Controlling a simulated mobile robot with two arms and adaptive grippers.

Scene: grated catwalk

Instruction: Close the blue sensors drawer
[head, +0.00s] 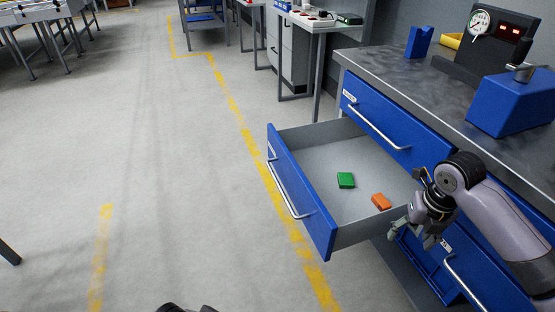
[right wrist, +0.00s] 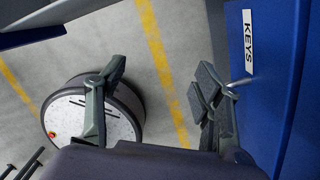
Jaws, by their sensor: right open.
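A blue-fronted drawer (head: 325,238) with a long silver handle (head: 285,190) is pulled far out of the workbench in the head view. Its label cannot be read from here. A green block (head: 346,180) and an orange block (head: 381,201) lie apart on its grey floor. My right gripper (head: 415,236) is open and empty, beside the right side of the open drawer, in front of the bench's lower drawers. In the right wrist view its fingers (right wrist: 160,85) are spread with nothing between them, near a blue front labelled KEYS (right wrist: 249,60). My left gripper is not in view.
A shut blue drawer (head: 385,115) with a handle sits above the open one. On the grey benchtop (head: 420,75) stand a blue vise-like block (head: 512,102) and a dark panel with a gauge. The floor left of the drawer is clear, with yellow lines.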

